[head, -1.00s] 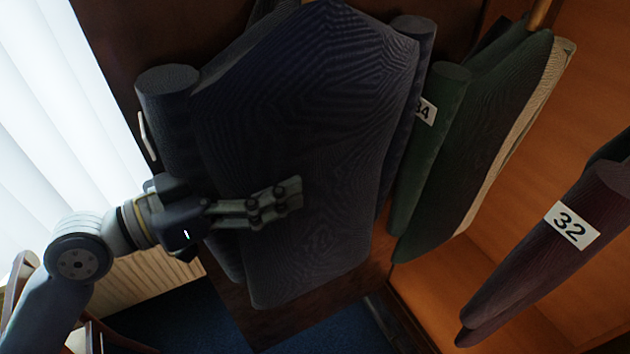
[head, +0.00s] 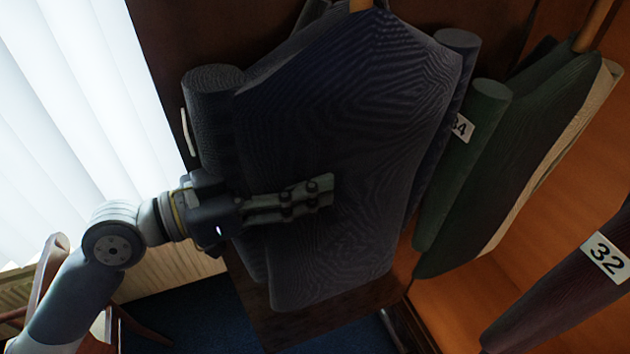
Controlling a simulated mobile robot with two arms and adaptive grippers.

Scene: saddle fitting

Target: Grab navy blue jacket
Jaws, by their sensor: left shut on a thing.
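My left gripper (head: 325,192) comes in from the left and lies across the front of the jacket. Its fingers look close together and are shut on the jacket; the cloth between them is hard to make out. My right gripper is not in view.
A green jacket (head: 540,130) hangs to the right of the navy one. A dark maroon jacket with tag 32 (head: 606,257) is at the lower right. A wooden chair (head: 48,265) and bright window blinds (head: 80,110) are at the left.

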